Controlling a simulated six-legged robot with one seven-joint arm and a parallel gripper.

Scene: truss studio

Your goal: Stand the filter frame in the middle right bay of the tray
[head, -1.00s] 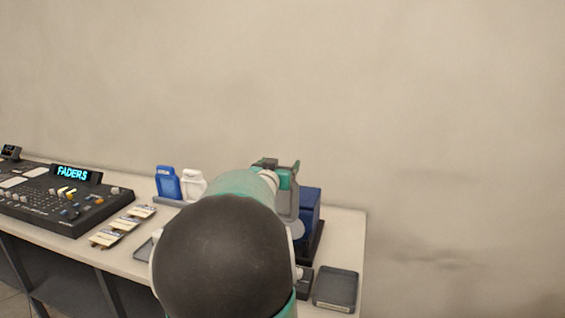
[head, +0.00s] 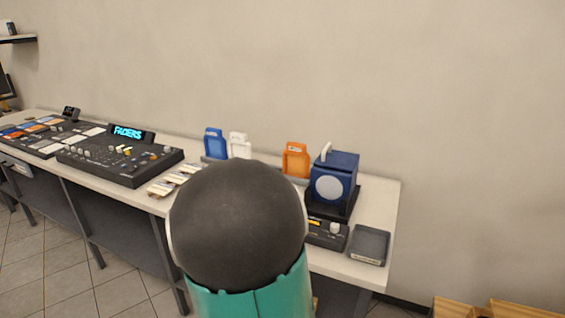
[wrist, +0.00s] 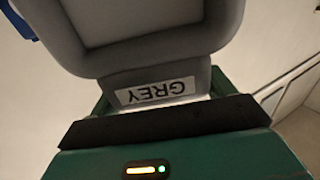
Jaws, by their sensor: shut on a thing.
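A grey filter frame (wrist: 165,62) with a white label reading GREY, upside down in the wrist view, is held in my gripper (wrist: 165,120). The dark jaw pad lies against its labelled end. My gripper and this frame do not show in the head view, where my arm blocks the middle. The tray (head: 206,159) stands at the back of the desk, mostly hidden by my arm. A blue frame (head: 214,143) and a white frame (head: 239,145) stand at its left, and an orange frame (head: 296,160) stands at the right. The space between white and orange is partly covered.
A dark blue box (head: 335,178) with a pale round face stands right of the orange frame. A black device (head: 327,233) and a shallow dark tray (head: 369,245) sit in front. A fader console (head: 120,160) and small cards (head: 170,182) are on the left.

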